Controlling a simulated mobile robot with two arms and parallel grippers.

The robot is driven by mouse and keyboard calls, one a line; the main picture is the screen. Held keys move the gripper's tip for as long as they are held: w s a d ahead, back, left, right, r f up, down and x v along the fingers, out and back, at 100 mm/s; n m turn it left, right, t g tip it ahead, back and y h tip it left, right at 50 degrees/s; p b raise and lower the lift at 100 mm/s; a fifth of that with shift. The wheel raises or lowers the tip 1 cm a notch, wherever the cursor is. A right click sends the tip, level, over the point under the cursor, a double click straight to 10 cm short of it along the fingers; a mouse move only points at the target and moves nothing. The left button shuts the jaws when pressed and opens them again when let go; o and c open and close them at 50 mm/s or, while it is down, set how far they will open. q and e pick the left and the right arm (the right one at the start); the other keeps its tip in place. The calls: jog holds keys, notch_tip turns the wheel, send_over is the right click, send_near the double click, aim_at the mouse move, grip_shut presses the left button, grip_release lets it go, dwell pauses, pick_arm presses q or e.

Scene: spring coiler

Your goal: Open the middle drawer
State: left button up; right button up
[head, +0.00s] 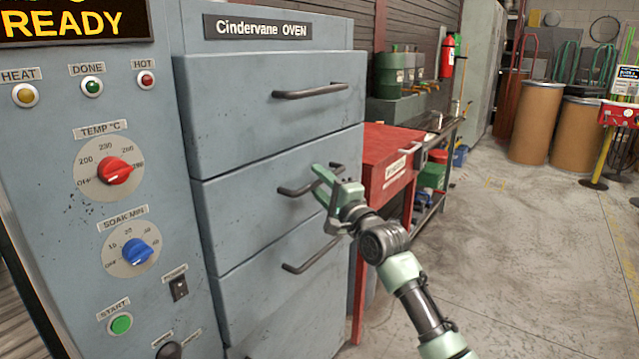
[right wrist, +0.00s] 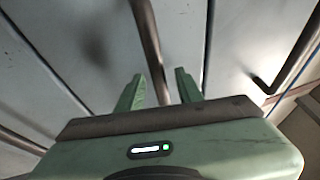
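The middle drawer (head: 240,208) of the blue-grey oven is shut, its front in line with the drawers above and below. Its dark bar handle (head: 288,192) is partly hidden by my right gripper (head: 323,184). In the right wrist view my right gripper (right wrist: 160,76) is open, with green fingers apart. A dark bar handle (right wrist: 150,40) runs between the two fingers, with a gap visible on each side. I cannot tell how deep the bar sits between them. My left gripper is not in view.
The top drawer (head: 230,110) and bottom drawer (head: 260,290) are also shut, with similar handles. A control panel with knobs (head: 116,172) is on the left. A red cabinet (head: 385,150) stands close right of the oven. The floor (head: 510,260) to the right is clear.

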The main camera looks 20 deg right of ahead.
grip_shut()
dwell(1.3)
